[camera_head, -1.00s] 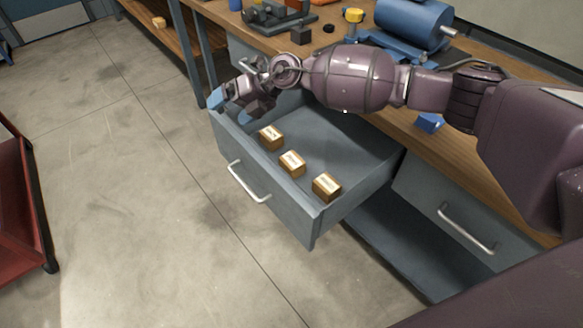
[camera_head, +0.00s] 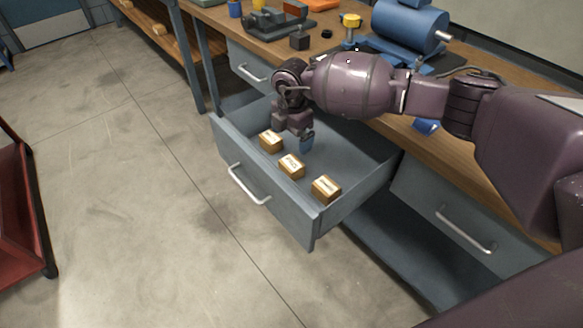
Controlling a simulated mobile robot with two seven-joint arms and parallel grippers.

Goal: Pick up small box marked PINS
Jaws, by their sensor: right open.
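Three small brown boxes with pale labels stand in a row in an open grey drawer: a far-left box (camera_head: 270,141), a middle box (camera_head: 292,166) and a near-right box (camera_head: 326,188). The labels are too small to read, so I cannot tell which is marked PINS. My right gripper (camera_head: 291,141) points down into the drawer (camera_head: 368,166), just behind the far-left and middle boxes. It is open and holds nothing. One blue fingertip shows behind the middle box; the other finger is mostly hidden. My left gripper is not in view.
A blue block (camera_head: 426,127) lies partly behind my right arm. A red cart (camera_head: 20,215) stands at left. The floor before the drawer is clear.

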